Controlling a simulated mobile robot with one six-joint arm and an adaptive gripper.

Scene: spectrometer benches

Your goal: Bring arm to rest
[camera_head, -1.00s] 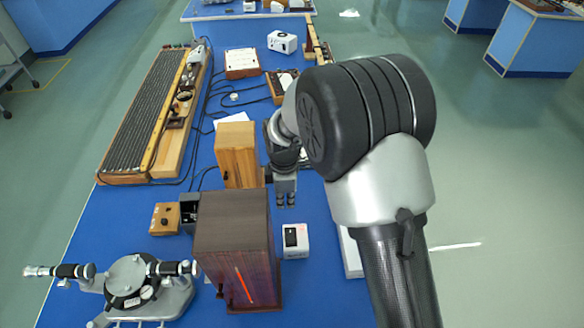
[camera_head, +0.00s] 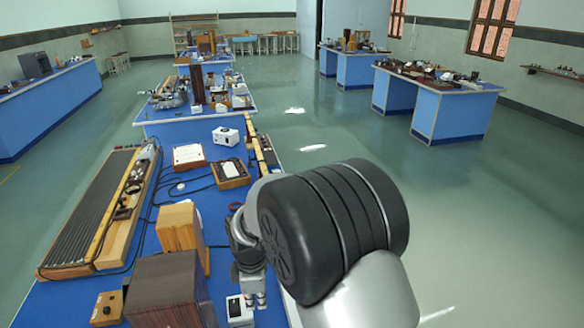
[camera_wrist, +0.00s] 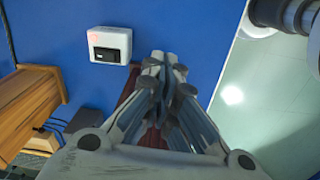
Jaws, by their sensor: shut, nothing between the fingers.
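My gripper (camera_head: 256,300) hangs pointing down over the blue bench (camera_head: 205,226), in front of my large dark arm joint. In the wrist view my gripper (camera_wrist: 163,58) has its fingers together with nothing between them. A small white box with a black panel (camera_wrist: 110,45) lies on the bench beyond the fingertips. The same white box (camera_head: 239,311) shows just below the gripper in the head view; I cannot tell whether they touch. My arm covers the right part of the bench.
A dark wooden box (camera_head: 168,290) and a lighter wooden box (camera_head: 180,230) stand left of my gripper. A long ribbed apparatus (camera_head: 92,212) lies along the bench's left side. A white device (camera_head: 225,136) stands farther back. Open floor (camera_head: 460,210) lies to the right.

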